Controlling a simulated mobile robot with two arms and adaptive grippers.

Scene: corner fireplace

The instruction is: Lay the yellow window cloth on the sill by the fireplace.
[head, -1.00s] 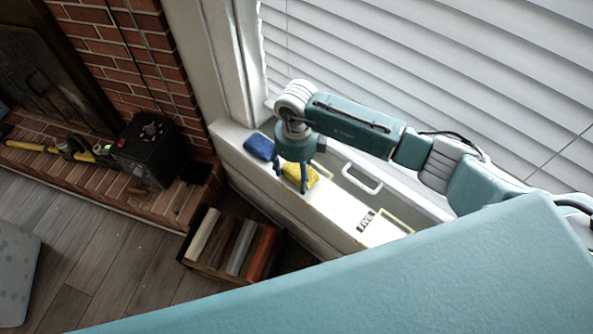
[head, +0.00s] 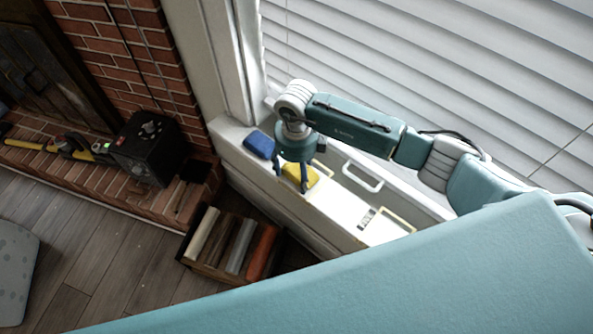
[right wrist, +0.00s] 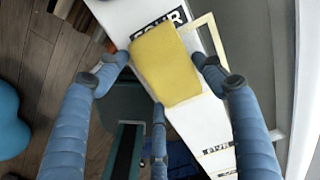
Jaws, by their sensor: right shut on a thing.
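The yellow window cloth (head: 299,179) is a folded pad at the white sill (head: 335,203), beneath the blinds. My right gripper (head: 290,181) is shut on it from above. In the right wrist view the cloth (right wrist: 166,66) lies between my right gripper's blue fingers (right wrist: 162,78), over the sill's white top. I cannot tell whether the cloth's underside touches the sill. My left gripper is not in view.
A blue cloth (head: 260,145) lies on the sill to the left of my right gripper. A white handle (head: 362,177) and a yellow-edged frame (head: 398,219) are on the right. A crate of rolls (head: 209,269) stands below. A black box (head: 148,146) sits on the brick hearth.

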